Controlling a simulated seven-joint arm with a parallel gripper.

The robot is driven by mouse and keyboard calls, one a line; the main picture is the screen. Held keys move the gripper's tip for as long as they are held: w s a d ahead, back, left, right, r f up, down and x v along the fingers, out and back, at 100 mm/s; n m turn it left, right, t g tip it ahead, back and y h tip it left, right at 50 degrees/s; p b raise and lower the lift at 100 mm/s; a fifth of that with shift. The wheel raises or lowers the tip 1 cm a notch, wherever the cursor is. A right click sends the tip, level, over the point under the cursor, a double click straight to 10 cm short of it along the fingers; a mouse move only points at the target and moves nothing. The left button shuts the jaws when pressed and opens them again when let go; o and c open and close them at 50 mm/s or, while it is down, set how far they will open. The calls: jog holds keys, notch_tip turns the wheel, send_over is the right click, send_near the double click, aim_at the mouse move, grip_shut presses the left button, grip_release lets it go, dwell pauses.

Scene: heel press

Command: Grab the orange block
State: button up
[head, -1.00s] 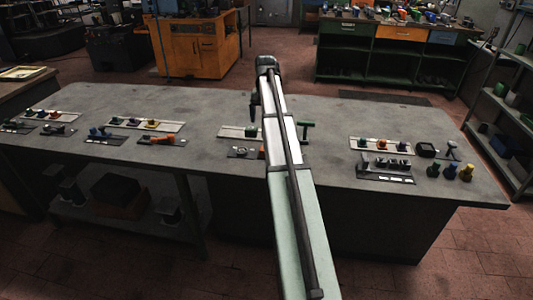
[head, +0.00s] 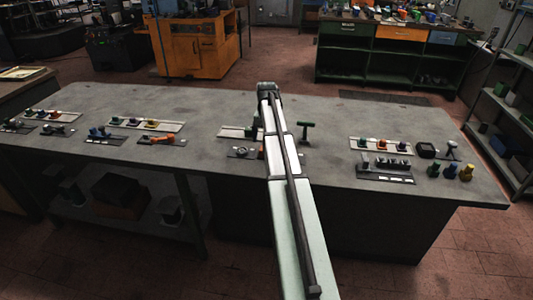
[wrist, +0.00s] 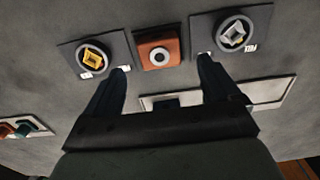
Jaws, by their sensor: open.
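The orange block (wrist: 159,60), with a pale ring and dark centre on its face, sits on the grey bench between two dark plates in the wrist view. In the head view only a sliver of orange (head: 261,154) shows beside my arm. My gripper (wrist: 163,70) is open and empty. Its dark fingers are apart, pointing toward the left and right sides of the block. The block appears in line with the gap; I cannot tell the remaining height. In the head view my arm hides most of this spot.
A dark plate with a yellow-centred dial (wrist: 93,60) lies left of the block, and another plate with a dial (wrist: 236,33) lies right. A pale strip (wrist: 270,92) is partly hidden behind my gripper. A green T-shaped handle (head: 305,130) stands right of my arm.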

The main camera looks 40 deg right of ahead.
notch_tip(320, 180, down, 4)
jog(key=shift+s+a+f, duration=0.1)
jog(key=shift+f, duration=0.05)
jog(key=c, duration=1.3)
